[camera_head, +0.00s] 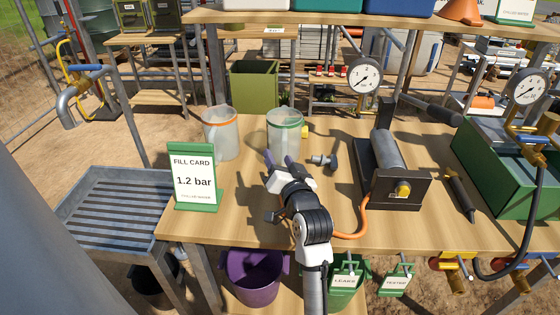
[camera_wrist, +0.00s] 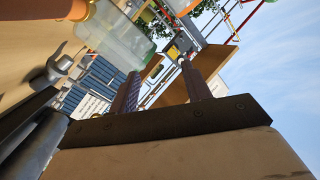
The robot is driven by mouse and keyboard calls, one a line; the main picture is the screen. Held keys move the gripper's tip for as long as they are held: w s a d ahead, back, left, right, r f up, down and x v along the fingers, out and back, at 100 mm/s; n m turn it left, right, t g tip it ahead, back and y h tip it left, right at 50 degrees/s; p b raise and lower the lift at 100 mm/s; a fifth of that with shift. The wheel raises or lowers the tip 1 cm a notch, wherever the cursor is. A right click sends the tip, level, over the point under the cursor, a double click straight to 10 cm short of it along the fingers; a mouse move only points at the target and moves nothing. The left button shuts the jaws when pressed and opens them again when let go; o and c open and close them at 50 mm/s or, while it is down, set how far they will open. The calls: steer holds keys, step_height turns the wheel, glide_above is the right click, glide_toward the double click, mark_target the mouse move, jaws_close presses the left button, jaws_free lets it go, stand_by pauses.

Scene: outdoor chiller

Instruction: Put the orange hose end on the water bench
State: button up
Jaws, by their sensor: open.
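An orange hose (camera_head: 352,234) runs from the black-framed hand pump (camera_head: 402,190) and curves over the wooden bench (camera_head: 250,226) toward my arm. Its far end is hidden behind my arm, so I cannot see it clearly. My gripper (camera_head: 280,162) is open and empty above the bench, pointing at the clear jar with a green rim (camera_head: 284,133). In the wrist view its two fingers (camera_wrist: 160,75) are apart with nothing between them. No label names the water bench; a grated metal bench (camera_head: 105,225) with a tap stands at the left.
A grey T-fitting (camera_head: 323,160) lies right of my gripper. An orange-rimmed jar (camera_head: 220,134) and a fill card reading 1.2 bar (camera_head: 194,178) stand left. A green tray (camera_head: 500,180) is at the right. A purple bucket (camera_head: 255,278) is below. An upper shelf (camera_head: 350,19) overhangs the back.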

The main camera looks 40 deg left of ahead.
steer(key=v, duration=1.2)
steer(key=shift+r, duration=0.1)
